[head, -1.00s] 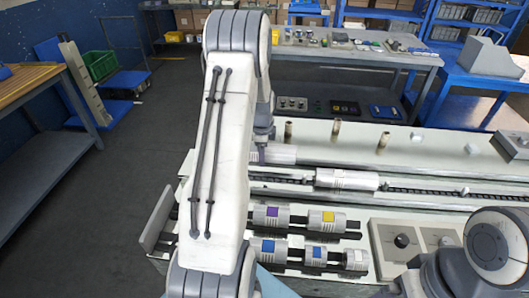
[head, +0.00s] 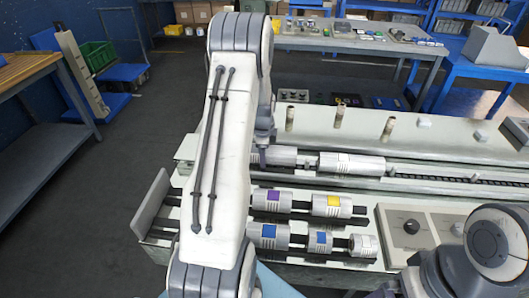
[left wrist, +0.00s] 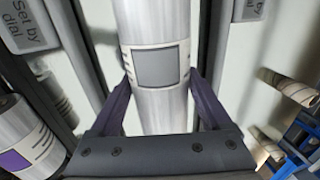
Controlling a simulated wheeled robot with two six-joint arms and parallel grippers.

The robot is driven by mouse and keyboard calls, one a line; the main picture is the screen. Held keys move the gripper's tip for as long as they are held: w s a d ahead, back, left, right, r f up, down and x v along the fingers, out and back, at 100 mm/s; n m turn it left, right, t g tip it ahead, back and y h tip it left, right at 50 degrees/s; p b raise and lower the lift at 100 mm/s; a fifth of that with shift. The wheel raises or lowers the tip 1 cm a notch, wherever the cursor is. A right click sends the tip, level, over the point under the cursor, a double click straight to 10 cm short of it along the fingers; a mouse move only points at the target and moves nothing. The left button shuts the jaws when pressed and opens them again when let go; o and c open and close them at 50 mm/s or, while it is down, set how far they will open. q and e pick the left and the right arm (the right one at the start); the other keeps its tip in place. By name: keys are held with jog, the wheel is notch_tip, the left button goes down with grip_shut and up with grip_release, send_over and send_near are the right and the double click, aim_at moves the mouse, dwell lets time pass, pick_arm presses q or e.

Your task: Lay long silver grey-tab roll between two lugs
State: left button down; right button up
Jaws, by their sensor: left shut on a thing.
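The long silver roll with the grey tab (left wrist: 160,67) is between the purple-sided fingers of my left gripper (left wrist: 160,100) in the left wrist view. The gripper is shut on it around the tab. In the head view its silver end (head: 281,156) shows just right of my left arm, which hides most of the gripper. Another silver roll (head: 352,165) lies on the chain lane (head: 425,180) to the right. The lugs beside the held roll cannot be made out. My right gripper is out of view; only part of that arm shows at lower right.
Rolls with purple (head: 273,200), yellow (head: 332,205) and blue tabs lie on a rack in front of the lane. A dial panel (head: 407,232) stands to their right. Brown pegs (head: 338,117) stand on the machine's rear plate.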

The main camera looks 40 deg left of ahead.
pick_arm(q)
jog(key=shift+w+f, duration=0.1)
dwell(0.5)
grip_release()
jog(key=shift+f, duration=0.1)
jog(key=r, duration=0.3)
jog(key=s+r, duration=0.1)
jog(key=r, duration=0.3)
jog(key=s+d+r+b, duration=0.1)
jog(key=r, duration=0.2)
jog(key=shift+r, duration=0.25)
jog(key=shift+w, duration=0.1)
jog(key=f, duration=0.3)
jog(key=w+f, duration=0.1)
jog(key=f, duration=0.3)
jog(key=a+f, duration=0.1)
jog(key=f, duration=0.2)
jog(key=shift+w+f+p, duration=0.3)
jog(key=shift+p, duration=0.1)
jog(key=shift+r, duration=0.3)
